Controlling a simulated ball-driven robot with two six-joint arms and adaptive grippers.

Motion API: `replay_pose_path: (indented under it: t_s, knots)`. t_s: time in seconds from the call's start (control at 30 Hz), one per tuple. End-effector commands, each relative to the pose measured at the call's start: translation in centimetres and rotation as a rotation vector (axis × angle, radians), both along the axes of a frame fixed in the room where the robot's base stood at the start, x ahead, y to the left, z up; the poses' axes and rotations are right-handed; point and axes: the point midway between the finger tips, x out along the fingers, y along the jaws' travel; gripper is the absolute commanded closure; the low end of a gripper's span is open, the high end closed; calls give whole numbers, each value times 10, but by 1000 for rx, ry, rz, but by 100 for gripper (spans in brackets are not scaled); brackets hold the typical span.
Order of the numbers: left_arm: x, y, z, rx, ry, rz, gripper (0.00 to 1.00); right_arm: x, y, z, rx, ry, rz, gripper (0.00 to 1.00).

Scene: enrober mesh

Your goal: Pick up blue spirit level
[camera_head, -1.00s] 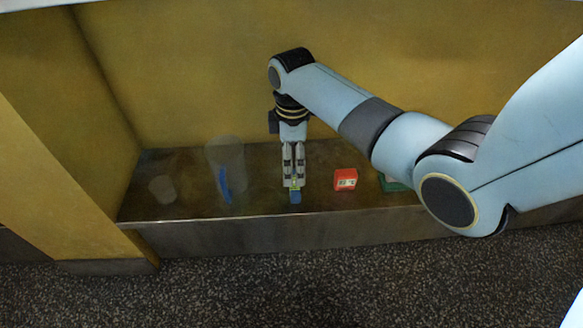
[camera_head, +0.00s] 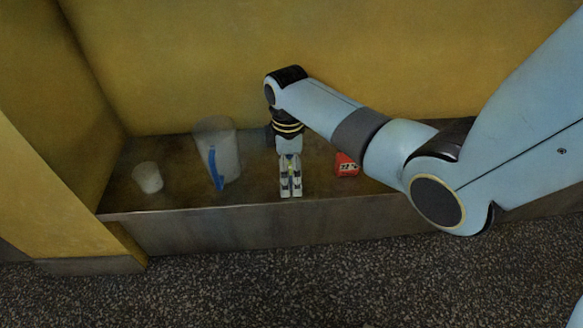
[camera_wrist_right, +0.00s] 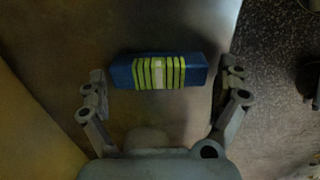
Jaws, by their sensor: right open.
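The blue spirit level (camera_wrist_right: 196,71), a blue bar with yellow-green stripes and a pale band around its middle, lies crosswise in the right wrist view. My right gripper (camera_wrist_right: 160,88) is open, with one finger near each end of the level. A gap shows at the right end; at the left end I cannot tell whether the finger touches. In the head view my right gripper (camera_head: 291,188) points down at the shelf's front part and hides most or all of the level. My left gripper is not in view.
On the metal shelf (camera_head: 250,196) stand a clear jug with a blue handle (camera_head: 214,168) and a small translucent cup (camera_head: 148,178), both left of my gripper. A red box (camera_head: 346,165) is close on its right. Yellow walls stand behind and left.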

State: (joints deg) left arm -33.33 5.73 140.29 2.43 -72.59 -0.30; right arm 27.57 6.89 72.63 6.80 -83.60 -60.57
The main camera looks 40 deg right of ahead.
Motion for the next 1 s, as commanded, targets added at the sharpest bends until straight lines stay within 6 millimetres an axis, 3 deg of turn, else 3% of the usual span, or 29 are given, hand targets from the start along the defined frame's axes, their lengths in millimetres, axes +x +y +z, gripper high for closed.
replay_pose_path:
  t_s: [0.2,0.57,0.83,1.0]
  knots:
    - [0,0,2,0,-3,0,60,1,0,2,1,-3,0,3]
    - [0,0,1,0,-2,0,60,1,0,1,0,-1,0,49]
    - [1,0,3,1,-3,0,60,1,0,3,0,-2,0,49]
    - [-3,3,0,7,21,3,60,2,0,17,0,-6,0,49]
